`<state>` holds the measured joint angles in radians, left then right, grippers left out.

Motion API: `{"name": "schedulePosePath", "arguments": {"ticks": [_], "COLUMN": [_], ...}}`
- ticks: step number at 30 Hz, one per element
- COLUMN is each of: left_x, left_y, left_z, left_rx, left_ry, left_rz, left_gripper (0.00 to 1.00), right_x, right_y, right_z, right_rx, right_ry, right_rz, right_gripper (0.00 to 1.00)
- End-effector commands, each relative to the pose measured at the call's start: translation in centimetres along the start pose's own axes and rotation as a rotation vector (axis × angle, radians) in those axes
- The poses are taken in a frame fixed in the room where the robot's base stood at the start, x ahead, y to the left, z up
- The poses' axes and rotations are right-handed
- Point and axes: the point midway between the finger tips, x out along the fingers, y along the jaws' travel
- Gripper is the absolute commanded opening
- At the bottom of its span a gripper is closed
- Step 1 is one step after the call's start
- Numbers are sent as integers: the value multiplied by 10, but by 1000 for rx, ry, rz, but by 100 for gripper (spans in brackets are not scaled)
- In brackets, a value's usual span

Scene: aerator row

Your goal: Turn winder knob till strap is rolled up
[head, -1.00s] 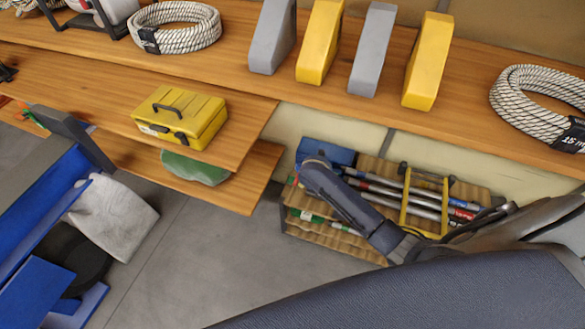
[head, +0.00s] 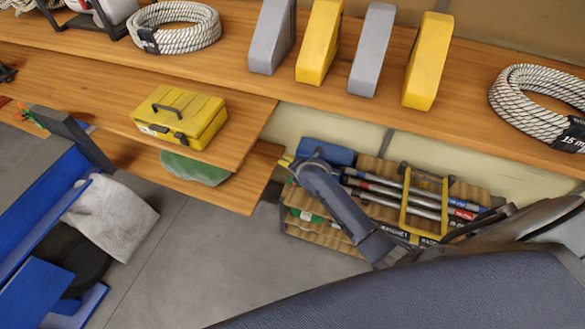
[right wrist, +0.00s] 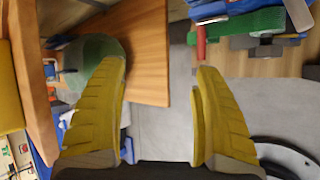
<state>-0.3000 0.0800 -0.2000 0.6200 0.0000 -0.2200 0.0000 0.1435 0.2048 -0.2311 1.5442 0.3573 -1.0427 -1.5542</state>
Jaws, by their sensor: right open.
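No winder knob or strap can be made out clearly in either view. My right gripper (head: 287,161) is at the end of the dark arm in the head view. It is beside the left end of the low wooden rack, and only a bit of its yellow fingers shows. In the right wrist view the two yellow fingers of my right gripper (right wrist: 160,68) stand wide apart with nothing between them. A wooden shelf edge and grey floor show beyond them. My left gripper is not in view.
The low rack (head: 385,218) holds several poles and a yellow frame (head: 446,205). A yellow toolbox (head: 181,117) stands on the lower shelf (head: 100,90). Rope coils (head: 175,28) and several yellow and grey blocks (head: 428,62) stand on the upper shelf. Grey floor (head: 215,250) is clear.

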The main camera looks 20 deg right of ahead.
Motion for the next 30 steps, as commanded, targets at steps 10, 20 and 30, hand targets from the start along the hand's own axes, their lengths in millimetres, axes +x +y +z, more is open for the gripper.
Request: {"name": "schedulePosePath", "arguments": {"ticks": [10,20,30], "left_x": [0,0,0], "left_y": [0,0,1], "left_z": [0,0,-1], "left_rx": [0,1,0], "left_ry": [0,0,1], "left_rz": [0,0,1], "left_gripper": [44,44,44], "right_x": [1,2,-7], "right_y": [5,-6,-78], "right_z": [0,-19,-88], "right_rx": [27,41,-34], "right_ry": [-7,16,-64], "right_rz": [25,12,-153], "right_gripper": [68,69,69]}}
